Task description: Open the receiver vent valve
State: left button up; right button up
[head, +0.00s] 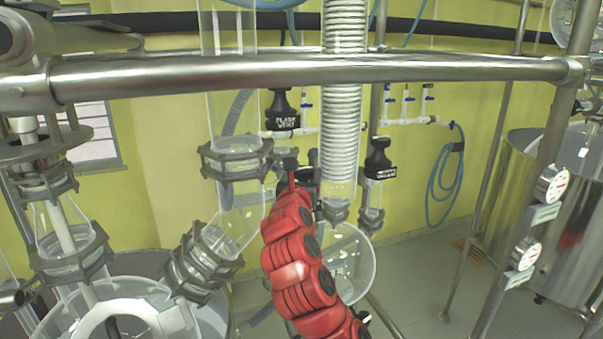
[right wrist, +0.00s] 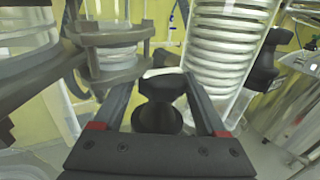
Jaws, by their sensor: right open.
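My right gripper (head: 298,174), on a red arm, is raised among the glassware in the head view. In the right wrist view its fingers (right wrist: 158,82) are open, one on each side of a black valve knob (right wrist: 158,105) with a pale top edge. I cannot tell if the fingers touch it. No name is readable on this knob, and the gripper mostly hides it in the head view. A black knob labelled as a vent (head: 282,112) stands behind to the left. Another black knob with a small two-line label (head: 378,160) is to the right. My left gripper is not in view.
A coiled condenser (head: 342,120) rises just right of the gripper. A steel rail (head: 300,73) crosses above it. Clamped glass joints (head: 235,160) stand close on the left. A round glass vessel (head: 350,262) hangs below. A steel tank (head: 530,200) stands at right.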

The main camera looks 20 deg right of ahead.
jog(key=shift+s+r, duration=0.1)
jog(key=shift+c, duration=1.3)
jog(key=c, duration=0.8)
jog(key=shift+d, duration=0.1)
jog(key=shift+y, duration=0.3)
jog(key=n+t+y, duration=0.1)
jog(key=n+y, duration=0.1)
jog(key=shift+d+y, duration=0.1)
jog(key=shift+y, duration=0.2)
jog(key=n+y, duration=0.2)
jog(key=y, duration=0.2)
jog(key=shift+n+t, duration=0.3)
jog(key=shift+n, duration=0.1)
jog(key=shift+n+y, duration=0.7)
jog(key=shift+y, duration=0.4)
jog(key=shift+a, duration=0.2)
